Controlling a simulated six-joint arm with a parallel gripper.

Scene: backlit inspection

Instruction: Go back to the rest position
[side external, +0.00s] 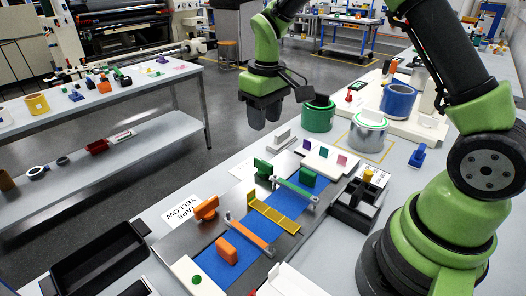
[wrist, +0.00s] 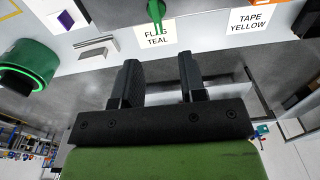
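My gripper (side external: 265,120) hangs in the air left of the cans, above and behind the work table's far edge. In the wrist view my gripper (wrist: 158,62) has its two black fingers apart, with nothing held between them. Beyond the fingertips, a green piece (wrist: 156,12) stands by a white label reading "TEAL" (wrist: 158,38), its first word partly covered. A "TAPE YELLOW" label (wrist: 250,21) lies right of it; this label also shows in the side view (side external: 183,213).
A green can (side external: 318,116), a grey can (side external: 368,134) and a blue roll (side external: 398,99) stand on the right. A blue strip (side external: 220,267) with orange, yellow and green pieces crosses the table. A black tray (side external: 97,262) sits front left. An aisle separates the left bench (side external: 150,85).

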